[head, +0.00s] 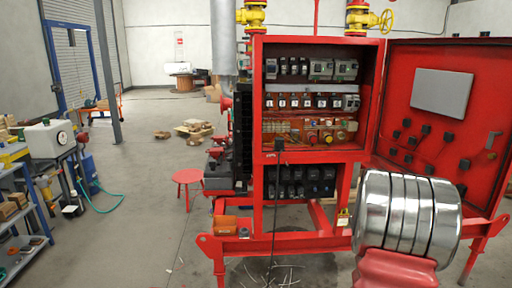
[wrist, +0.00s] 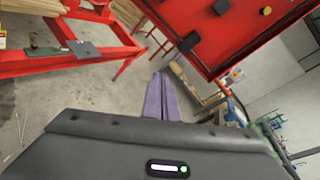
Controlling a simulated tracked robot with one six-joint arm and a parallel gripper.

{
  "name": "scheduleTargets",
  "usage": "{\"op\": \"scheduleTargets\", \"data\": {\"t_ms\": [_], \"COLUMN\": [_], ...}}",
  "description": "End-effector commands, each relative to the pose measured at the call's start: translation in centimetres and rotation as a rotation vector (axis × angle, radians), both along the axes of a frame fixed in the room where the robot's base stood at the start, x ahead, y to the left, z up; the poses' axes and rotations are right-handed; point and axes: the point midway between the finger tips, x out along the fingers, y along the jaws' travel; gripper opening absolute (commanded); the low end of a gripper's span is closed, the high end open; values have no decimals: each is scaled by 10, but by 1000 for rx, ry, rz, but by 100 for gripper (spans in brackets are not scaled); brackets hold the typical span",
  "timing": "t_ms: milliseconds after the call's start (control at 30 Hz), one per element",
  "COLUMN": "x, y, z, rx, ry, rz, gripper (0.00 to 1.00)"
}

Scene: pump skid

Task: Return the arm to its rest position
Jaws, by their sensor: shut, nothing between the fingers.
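My gripper (wrist: 161,80) shows in the wrist view as two purple fingers pressed together, shut and empty. Its fingertips point over bare concrete floor and touch nothing visible. In the head view a large silver cylinder with a red part below it, at the lower right, belongs to my arm. The gripper itself does not show in the head view. The red pump skid cabinet (head: 257,100) stands open ahead, with rows of switches and breakers inside. Its door (head: 400,62) is swung out to the right, behind my arm.
A red skid frame (head: 290,236) runs low beneath the cabinet, and it also shows in the wrist view (wrist: 100,60). A black cable (head: 276,190) hangs down the front. A red stool (head: 187,176) stands left of the skid, and a blue shelf (head: 40,195) is far left.

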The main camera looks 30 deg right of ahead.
Motion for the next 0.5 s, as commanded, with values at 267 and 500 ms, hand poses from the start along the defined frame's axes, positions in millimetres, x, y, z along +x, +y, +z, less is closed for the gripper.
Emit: {"op": "scheduleTargets", "data": {"t_ms": [267, 500], "x": [63, 121], "y": [42, 124], "z": [-36, -49], "rx": [158, 172], "ry": [425, 814], "rz": [418, 859], "gripper": [0, 0]}}
